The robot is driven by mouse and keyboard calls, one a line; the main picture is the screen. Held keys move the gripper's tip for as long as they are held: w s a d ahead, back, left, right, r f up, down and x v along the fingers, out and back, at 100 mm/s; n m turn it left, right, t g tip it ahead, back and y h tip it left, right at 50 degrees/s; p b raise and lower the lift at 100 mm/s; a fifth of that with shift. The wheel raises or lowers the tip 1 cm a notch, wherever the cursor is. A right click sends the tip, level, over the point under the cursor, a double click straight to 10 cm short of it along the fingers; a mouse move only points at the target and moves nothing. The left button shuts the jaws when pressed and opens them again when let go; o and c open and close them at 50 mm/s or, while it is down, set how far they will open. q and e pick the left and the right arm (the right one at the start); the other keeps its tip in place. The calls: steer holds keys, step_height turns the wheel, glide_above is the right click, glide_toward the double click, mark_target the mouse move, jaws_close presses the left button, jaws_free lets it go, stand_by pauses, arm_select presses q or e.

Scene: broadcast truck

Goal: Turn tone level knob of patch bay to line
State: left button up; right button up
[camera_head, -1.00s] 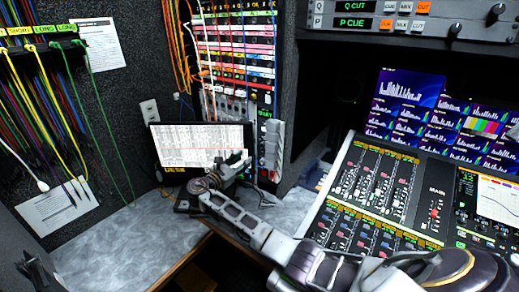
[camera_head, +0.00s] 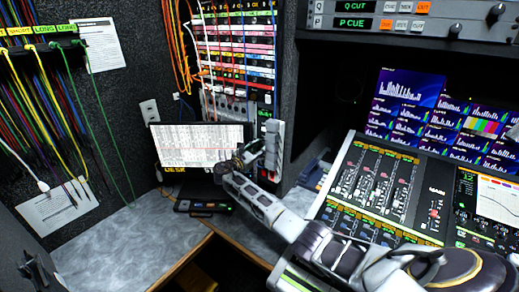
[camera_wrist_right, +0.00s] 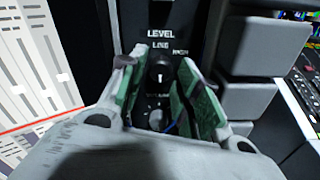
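The patch bay (camera_head: 237,50) stands at the back centre in the head view, with coloured label rows and cords. In the right wrist view its black level knob (camera_wrist_right: 160,69) sits under the words LEVEL and LINE. A white mark shows on the knob's lower half. My right gripper (camera_wrist_right: 160,62) is open, its green-padded fingers on either side of the knob. I cannot tell whether they touch it. In the head view my right gripper (camera_head: 246,155) is at the lower right of the bay and hides the knob.
A monitor (camera_head: 198,145) stands left of my right gripper. A dark device (camera_head: 203,207) lies on the grey desk (camera_head: 125,245). The mixing console (camera_head: 375,190) is at the right. Grey blocks (camera_wrist_right: 250,45) stick out close to the right finger.

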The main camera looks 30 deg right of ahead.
arm_select(q)
steer(key=shift+s, duration=0.3)
arm_select(e)
steer(key=shift+w+d, duration=0.15)
steer(key=shift+d, duration=0.2)
